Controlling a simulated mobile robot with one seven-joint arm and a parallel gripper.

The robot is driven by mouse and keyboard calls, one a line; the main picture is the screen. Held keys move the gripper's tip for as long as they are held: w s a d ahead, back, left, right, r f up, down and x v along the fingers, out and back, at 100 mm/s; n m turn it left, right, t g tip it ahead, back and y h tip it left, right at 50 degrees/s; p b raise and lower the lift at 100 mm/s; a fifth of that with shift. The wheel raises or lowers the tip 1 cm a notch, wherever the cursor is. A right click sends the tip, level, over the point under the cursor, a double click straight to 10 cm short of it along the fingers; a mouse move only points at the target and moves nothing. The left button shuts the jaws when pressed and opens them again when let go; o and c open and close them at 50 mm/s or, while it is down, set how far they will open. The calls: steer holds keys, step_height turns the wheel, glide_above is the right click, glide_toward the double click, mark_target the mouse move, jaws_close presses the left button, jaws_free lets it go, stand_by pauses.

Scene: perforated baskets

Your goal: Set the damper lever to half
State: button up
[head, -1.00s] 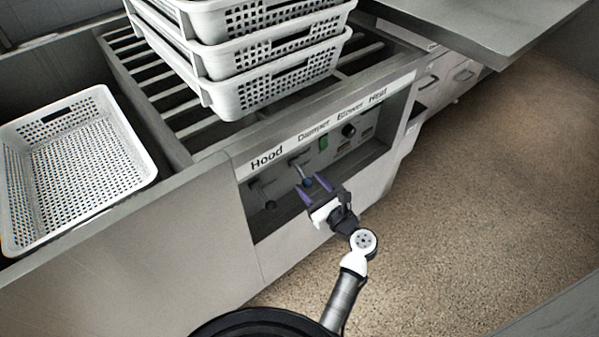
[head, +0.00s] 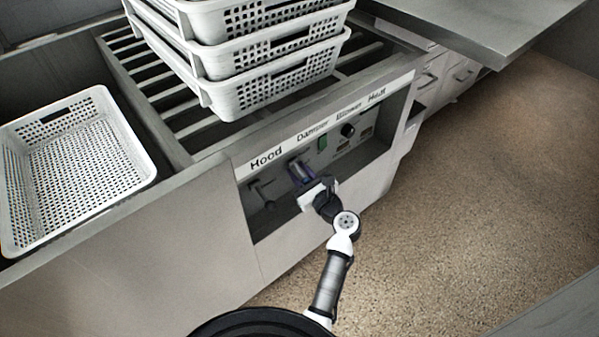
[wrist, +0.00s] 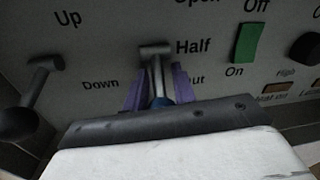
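The damper lever (wrist: 155,72) hangs from a short grey crossbar on the panel and ends in a blue knob. In the wrist view its crossbar is just left of the "Half" label (wrist: 193,46). "Shut" is partly hidden lower down and "Open" is cut off above. The shaft slants down and outward, and I cannot tell its exact setting. My gripper (wrist: 160,92) has one purple finger on each side of the blue knob, drawn close in on it. In the head view my gripper (head: 301,172) reaches into the recess below the "Damper" label, and hides most of the lever.
The hood lever (wrist: 28,98) with its dark knob is close on the left. A green blower switch (wrist: 248,42) and a black heat knob (head: 348,130) are to the right. Stacked white baskets (head: 270,75) stand above, and another basket (head: 150,165) is at the left.

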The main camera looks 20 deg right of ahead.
jaws_close()
steer(key=shift+r+p, duration=0.15)
steer(key=shift+p, duration=0.25)
